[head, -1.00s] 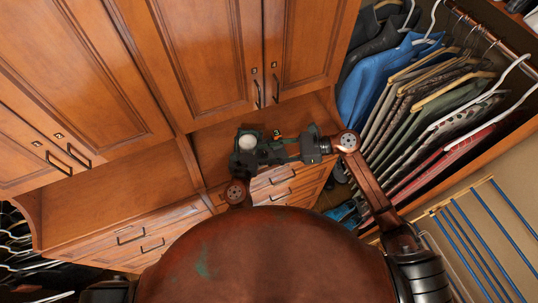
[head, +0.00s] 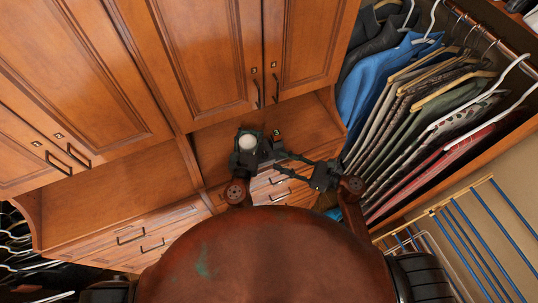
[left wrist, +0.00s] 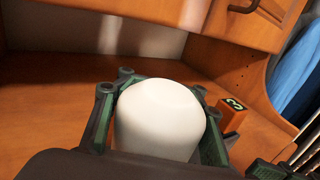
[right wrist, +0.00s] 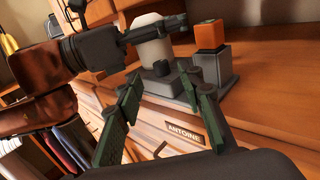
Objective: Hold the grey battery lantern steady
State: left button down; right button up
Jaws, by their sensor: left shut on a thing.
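The grey battery lantern (right wrist: 182,88) has a white rounded top and a grey base with a small round part on its front. It stands upright on the wooden counter. Its white top shows in the head view (head: 248,142) and the left wrist view (left wrist: 160,118). My left gripper (head: 250,146) is shut around the white top, with a finger on each side (left wrist: 160,84). My right gripper (right wrist: 165,98) is open and empty, in front of the lantern's base and apart from it. Its fingers also show in the head view (head: 284,164).
An orange block marked 3 (right wrist: 210,36) sits on a grey box (right wrist: 217,65) beside the lantern; it also shows in the left wrist view (left wrist: 232,117). Drawers (head: 155,235) lie below the counter (head: 110,205). Clothes (head: 430,110) hang at right.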

aim_at(268, 155)
jog(key=x, duration=0.6)
jog(key=shift+s, duration=0.1)
grip_shut()
dwell(0.3)
